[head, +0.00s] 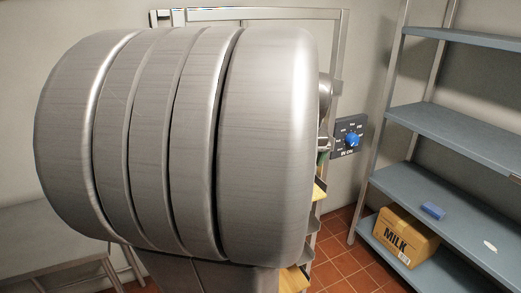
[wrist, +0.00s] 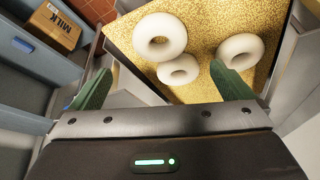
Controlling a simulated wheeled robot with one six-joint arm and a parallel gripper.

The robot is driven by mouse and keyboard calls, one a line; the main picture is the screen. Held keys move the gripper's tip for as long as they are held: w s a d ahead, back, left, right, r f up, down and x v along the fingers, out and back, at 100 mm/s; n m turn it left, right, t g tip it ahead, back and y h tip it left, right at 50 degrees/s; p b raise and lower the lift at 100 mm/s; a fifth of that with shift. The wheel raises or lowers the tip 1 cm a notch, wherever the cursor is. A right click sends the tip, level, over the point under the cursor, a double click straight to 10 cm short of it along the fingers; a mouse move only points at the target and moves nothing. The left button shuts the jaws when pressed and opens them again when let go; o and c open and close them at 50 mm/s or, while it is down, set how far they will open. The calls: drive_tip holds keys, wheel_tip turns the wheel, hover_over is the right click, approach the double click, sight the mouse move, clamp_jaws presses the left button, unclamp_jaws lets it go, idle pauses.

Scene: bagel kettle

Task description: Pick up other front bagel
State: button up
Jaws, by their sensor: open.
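Three pale bagels show in the wrist view on a yellow grainy board (wrist: 200,20). One bagel (wrist: 143,36) is at the left, one (wrist: 178,76) is nearest my gripper, and one (wrist: 223,49) is at the right, beside my right finger. My gripper (wrist: 162,85) has two green fingers spread wide and nothing between them is held. The left finger is off the board's left edge; the right finger tip overlaps the edge of the right bagel in the picture, and I cannot tell if they touch. In the head view a large metal body hides the bagels and my gripper.
A blue-grey shelf rack (head: 450,129) stands at the right, with a milk box (head: 404,238) and a blue item (head: 432,210) low down. A control panel with a blue knob (head: 352,139) is behind the metal body. Red tiled floor (head: 340,235) shows between.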

drive_tip(key=x, duration=0.8)
drive_tip(key=shift+w+d+f, duration=0.15)
drive_tip(key=shift+w, duration=0.1)
drive_tip(key=shift+p+x, duration=0.8)
drive_tip(key=shift+x, duration=1.75)
drive_tip(key=shift+w, duration=0.15)
drive_tip(key=c, duration=0.7)
